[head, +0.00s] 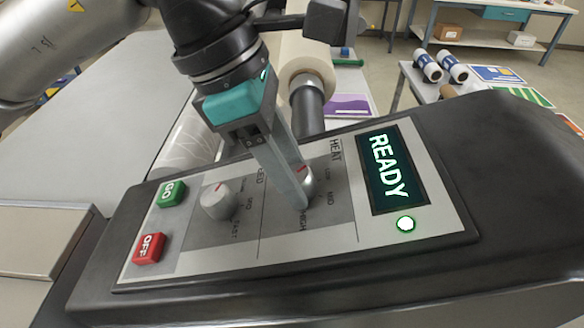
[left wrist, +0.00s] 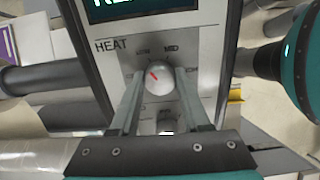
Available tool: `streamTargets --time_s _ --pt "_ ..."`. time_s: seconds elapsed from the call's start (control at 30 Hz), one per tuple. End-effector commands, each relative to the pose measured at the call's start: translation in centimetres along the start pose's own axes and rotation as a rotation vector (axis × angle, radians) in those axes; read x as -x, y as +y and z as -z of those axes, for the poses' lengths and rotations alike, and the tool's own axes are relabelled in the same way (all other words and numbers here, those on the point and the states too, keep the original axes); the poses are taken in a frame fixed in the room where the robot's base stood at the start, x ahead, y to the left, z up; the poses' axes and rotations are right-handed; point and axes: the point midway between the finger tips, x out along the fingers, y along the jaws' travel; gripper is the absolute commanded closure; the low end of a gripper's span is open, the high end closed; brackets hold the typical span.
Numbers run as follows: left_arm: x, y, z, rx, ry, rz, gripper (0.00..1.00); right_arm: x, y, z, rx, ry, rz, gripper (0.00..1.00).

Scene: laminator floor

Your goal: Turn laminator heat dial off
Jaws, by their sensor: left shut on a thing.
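The heat dial (left wrist: 159,80) is a round pale knob with a red mark on the laminator panel (head: 345,235). In the left wrist view its mark points up and left, roughly toward LOW. My left gripper (head: 304,192) reaches down onto the dial, and its two fingers (left wrist: 157,98) stand on either side of the knob, shut on it. In the head view the fingers hide most of the dial (head: 309,186). The display (head: 392,172) reads READY, and a green light (head: 405,223) glows below it. My right gripper is not in view.
Left of the heat dial are another white knob (head: 219,201), a green GO button (head: 172,193) and a red OFF button (head: 149,248). A roll (head: 305,55) stands behind the panel. Tables (head: 465,75) with rolls and prints are at the back right.

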Motion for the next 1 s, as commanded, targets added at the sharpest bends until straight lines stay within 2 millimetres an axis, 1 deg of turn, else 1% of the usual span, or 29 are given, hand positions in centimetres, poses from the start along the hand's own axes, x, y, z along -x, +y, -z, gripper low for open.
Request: streamTargets --time_s 0.27,0.6,0.8,1.0 --pt "-0.3 0.0 0.1 0.166 -0.001 -0.009 1.0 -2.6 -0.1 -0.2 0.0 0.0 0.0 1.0" --pt "-0.3 0.0 0.1 0.485 -0.002 -0.022 1.0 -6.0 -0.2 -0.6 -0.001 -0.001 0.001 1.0" --pt "-0.2 0.0 0.1 0.669 -0.002 -0.029 1.0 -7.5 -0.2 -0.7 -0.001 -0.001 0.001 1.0" --pt "-0.1 0.1 0.0 0.824 -0.002 -0.035 1.0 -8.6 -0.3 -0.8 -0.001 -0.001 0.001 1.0"
